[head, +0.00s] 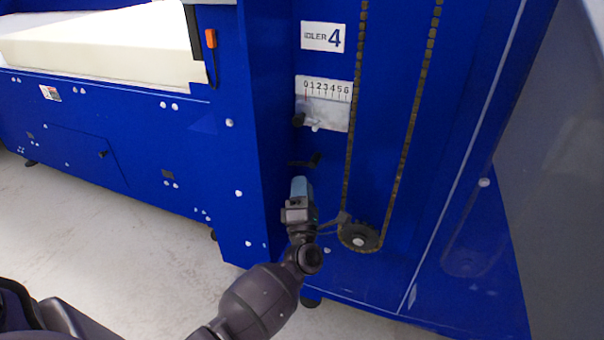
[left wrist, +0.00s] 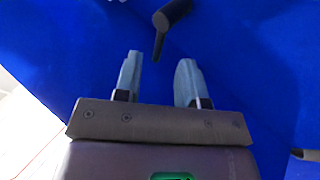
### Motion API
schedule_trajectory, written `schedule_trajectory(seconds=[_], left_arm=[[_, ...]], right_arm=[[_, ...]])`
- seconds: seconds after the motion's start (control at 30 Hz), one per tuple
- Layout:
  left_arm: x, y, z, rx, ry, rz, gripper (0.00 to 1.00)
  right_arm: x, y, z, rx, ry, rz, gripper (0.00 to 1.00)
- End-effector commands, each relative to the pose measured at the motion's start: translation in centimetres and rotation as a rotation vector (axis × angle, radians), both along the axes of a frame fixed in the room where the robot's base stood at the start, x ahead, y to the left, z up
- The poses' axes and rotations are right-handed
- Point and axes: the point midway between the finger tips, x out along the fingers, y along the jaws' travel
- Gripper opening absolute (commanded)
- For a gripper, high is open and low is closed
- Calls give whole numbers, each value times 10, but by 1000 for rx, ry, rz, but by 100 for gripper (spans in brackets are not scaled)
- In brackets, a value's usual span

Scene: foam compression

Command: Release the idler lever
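A small black lever (head: 314,159) with a thin rod sits on the blue machine panel, below the scale plate. A second black handle-like part (head: 343,217) with a thin rod sits by the sprocket. No label shows which one is the idler lever. My left gripper (head: 300,184) is just below the upper lever, pointing up at the panel. In the left wrist view my gripper (left wrist: 159,82) is open, with nothing between its fingers. A black round-ended handle with a thin stem (left wrist: 170,16) shows beyond the fingertips, apart from them. My right gripper is not in view.
A chain (head: 421,90) runs down to a sprocket (head: 360,237) right of my gripper. White foam (head: 100,45) lies at upper left.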

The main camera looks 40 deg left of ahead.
Motion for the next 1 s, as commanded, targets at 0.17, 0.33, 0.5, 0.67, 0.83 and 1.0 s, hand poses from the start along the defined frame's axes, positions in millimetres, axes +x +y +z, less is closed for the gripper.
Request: schedule_trajectory(seconds=[0.17, 0.33, 0.5, 0.67, 0.83, 1.0], left_arm=[[-23, -17, -16, -1, 0, -1, 37], [-36, -28, -26, -1, 0, -2, 37], [-42, -32, -30, 1, -1, -1, 37], [-42, -32, -30, 1, -1, -1, 37], [-42, -32, -30, 0, -1, -1, 37], [-42, -32, -30, 0, -1, -1, 37]], right_arm=[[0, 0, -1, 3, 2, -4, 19], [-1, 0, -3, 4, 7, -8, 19], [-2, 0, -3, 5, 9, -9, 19], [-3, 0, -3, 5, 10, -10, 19], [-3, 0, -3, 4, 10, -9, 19], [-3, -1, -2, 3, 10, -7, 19]])
